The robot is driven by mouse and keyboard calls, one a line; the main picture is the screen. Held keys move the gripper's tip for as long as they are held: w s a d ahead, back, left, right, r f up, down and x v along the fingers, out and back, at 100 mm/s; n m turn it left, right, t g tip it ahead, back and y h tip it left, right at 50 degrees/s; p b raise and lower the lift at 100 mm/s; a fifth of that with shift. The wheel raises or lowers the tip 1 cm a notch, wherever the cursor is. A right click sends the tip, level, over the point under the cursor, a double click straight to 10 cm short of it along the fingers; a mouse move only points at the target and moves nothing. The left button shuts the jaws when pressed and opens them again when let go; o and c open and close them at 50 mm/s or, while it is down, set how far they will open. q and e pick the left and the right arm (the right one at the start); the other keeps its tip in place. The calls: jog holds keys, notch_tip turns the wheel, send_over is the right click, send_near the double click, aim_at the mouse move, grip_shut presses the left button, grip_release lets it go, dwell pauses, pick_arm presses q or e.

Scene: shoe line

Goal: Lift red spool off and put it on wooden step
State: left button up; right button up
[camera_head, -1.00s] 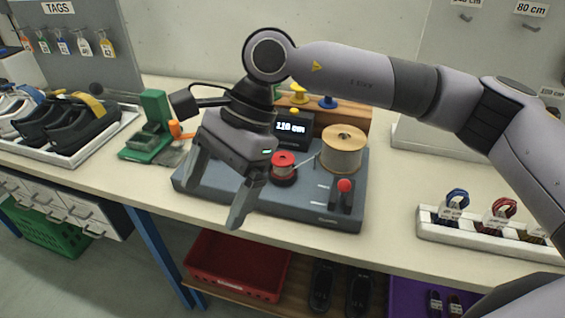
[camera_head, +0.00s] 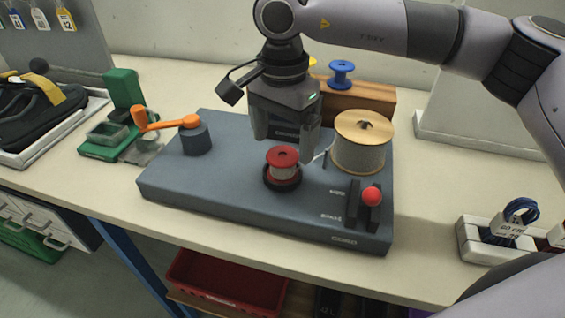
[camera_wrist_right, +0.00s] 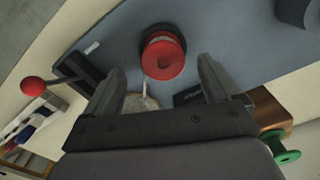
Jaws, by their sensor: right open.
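The red spool (camera_head: 284,158) sits upright on a dark round seat on the grey-blue machine base (camera_head: 220,195). It also shows in the wrist view (camera_wrist_right: 163,58), just beyond and between the fingertips. My right gripper (camera_head: 284,148) is open and points down behind and above the red spool, with nothing between its fingers. The wooden step (camera_head: 372,98) stands behind the machine, partly hidden by my right gripper and the large spool. A blue spool (camera_head: 341,72) stands on it, and a bit of yellow shows behind my arm. My left gripper is not in view.
A large wood-topped spool (camera_head: 362,140) stands close right of the red spool. A red-knobbed lever (camera_head: 371,196) is at the front right, an orange crank (camera_head: 165,122) at the left. A green spool (camera_wrist_right: 280,148) shows near the step in the wrist view.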

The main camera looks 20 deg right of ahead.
aim_at(283, 155)
jog(key=f, duration=0.4)
jog(key=shift+w+f, duration=0.1)
jog(key=shift+w, duration=0.15)
jog(key=c, duration=1.3)
jog(key=shift+r, duration=0.2)
